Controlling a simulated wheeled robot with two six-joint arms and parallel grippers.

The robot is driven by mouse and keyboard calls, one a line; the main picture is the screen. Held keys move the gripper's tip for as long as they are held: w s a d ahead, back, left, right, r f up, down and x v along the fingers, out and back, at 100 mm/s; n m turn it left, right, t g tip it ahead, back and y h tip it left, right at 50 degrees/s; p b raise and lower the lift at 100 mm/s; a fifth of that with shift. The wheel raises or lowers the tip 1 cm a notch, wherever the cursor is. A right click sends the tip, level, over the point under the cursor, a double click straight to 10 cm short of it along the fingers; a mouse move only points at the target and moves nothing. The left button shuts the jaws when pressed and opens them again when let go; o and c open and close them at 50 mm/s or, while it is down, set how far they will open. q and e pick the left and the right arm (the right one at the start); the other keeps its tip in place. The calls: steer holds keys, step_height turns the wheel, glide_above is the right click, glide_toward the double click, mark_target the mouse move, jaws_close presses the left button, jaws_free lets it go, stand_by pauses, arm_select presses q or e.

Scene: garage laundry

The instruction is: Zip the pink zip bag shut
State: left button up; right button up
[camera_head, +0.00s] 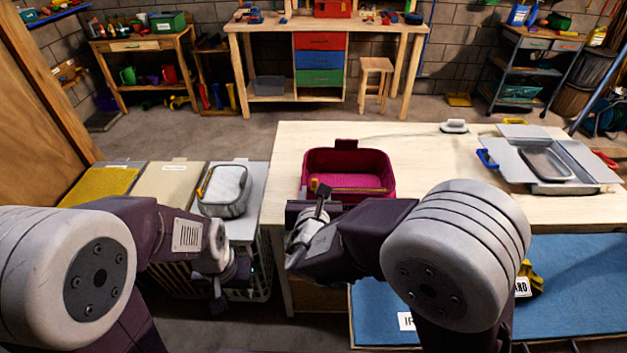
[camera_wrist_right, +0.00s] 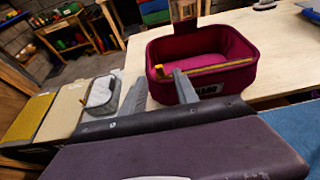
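The pink zip bag (camera_head: 348,162) stands upright near the front left edge of the wooden table, its top open and its inside showing. In the right wrist view the bag (camera_wrist_right: 247,77) has a yellow zip strip (camera_wrist_right: 215,67) along its near side, with an orange-yellow tab (camera_wrist_right: 160,71) at the left end. My right gripper (camera_wrist_right: 158,88) is open and empty, its fingers spread at the bag's near left corner; contact cannot be told. In the head view the right gripper (camera_head: 322,191) partly hides the bag's front. My left gripper (camera_head: 218,303) hangs low at the left, away from the bag.
The wooden table (camera_head: 425,165) is clear right of the bag. A grey metal case (camera_head: 575,160) lies open at its far right, and a small white-topped object (camera_head: 454,126) is at the back. A grey bag (camera_head: 235,208) sits on the lidded bins at the left.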

mark_target(315, 181)
steer(key=x, duration=0.9)
steer(key=shift+a+f, duration=0.1)
jaws_close()
stand_by(1.0)
